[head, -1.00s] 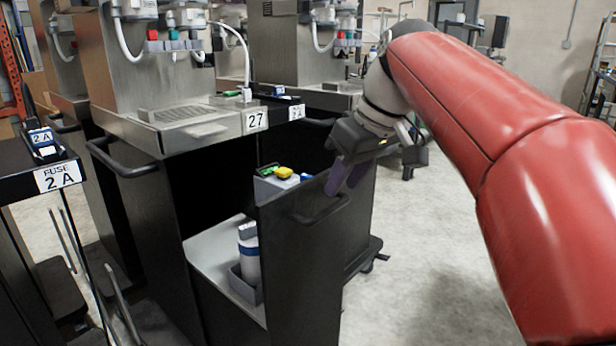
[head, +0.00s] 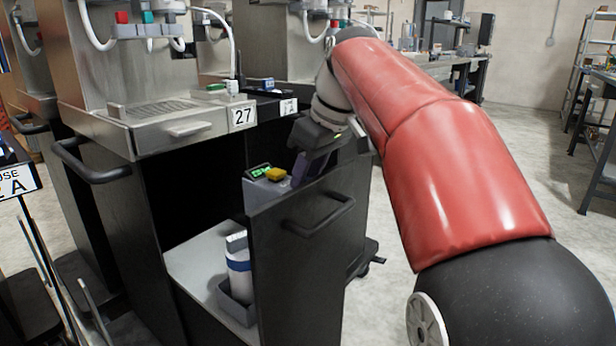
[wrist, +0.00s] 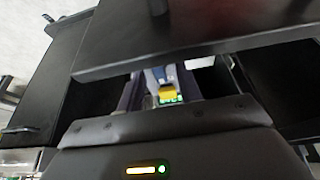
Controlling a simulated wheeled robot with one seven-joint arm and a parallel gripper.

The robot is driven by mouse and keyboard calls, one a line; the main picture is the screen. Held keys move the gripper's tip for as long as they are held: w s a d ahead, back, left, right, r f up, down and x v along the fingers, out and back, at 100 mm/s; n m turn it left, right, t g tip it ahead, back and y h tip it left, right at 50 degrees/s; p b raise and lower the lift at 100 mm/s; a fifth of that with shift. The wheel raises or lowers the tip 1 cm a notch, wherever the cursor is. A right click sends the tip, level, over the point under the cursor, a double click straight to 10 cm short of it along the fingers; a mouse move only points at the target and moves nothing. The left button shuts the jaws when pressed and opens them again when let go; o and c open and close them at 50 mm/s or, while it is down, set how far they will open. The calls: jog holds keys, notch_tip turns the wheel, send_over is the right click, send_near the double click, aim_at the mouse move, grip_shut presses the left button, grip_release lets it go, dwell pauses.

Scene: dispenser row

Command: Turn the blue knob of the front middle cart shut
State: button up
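The cart labelled 27 (head: 128,140) stands in the middle of the head view, steel on top with a black body. On its dispenser, at the top edge, are a red knob (head: 122,17), a teal knob (head: 147,17) and a dull blue-grey knob (head: 171,17). Their turn angle is too small to tell. My gripper (head: 300,166) is well right of and below these knobs, over the cart's pulled-out black panel. The wrist view shows its two fingers (wrist: 160,92) apart, with a yellow piece (wrist: 168,96) visible between them. I see no grip on it. The knobs do not show there.
The pulled-out panel (head: 300,265) with its handle stands in front of my arm. The yellow piece and a green display sit behind its upper edge. A white bottle (head: 238,270) stands in a grey holder inside. Another dispenser stands behind. Open floor lies right.

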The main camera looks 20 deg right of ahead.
jog(key=shift+f, duration=0.15)
jog(key=shift+c, duration=0.3)
grip_shut()
jog(key=shift+m, duration=0.3)
jog(key=m+h+p, duration=0.1)
jog(key=m, duration=0.2)
jog(key=shift+a+m+t, duration=0.15)
jog(key=shift+m+t, duration=0.15)
jog(key=m+h+p, duration=0.1)
jog(key=m+h, duration=0.1)
jog(key=m, duration=0.2)
jog(key=shift+a+m+p, duration=0.15)
jog(key=shift+m+p, duration=0.15)
jog(key=shift+p, duration=0.1)
jog(key=m+h+p, duration=0.2)
jog(key=m, duration=0.3)
jog(key=shift+w+a, duration=0.1)
jog(key=shift+a+m+g+h+p, duration=0.1)
jog(key=shift+m+g+h+p, duration=0.3)
jog(key=shift+m, duration=0.6)
jog(key=shift+m+g+h+p, duration=0.2)
jog(key=shift+m+g+p, duration=0.25)
jog(key=shift+m, duration=0.55)
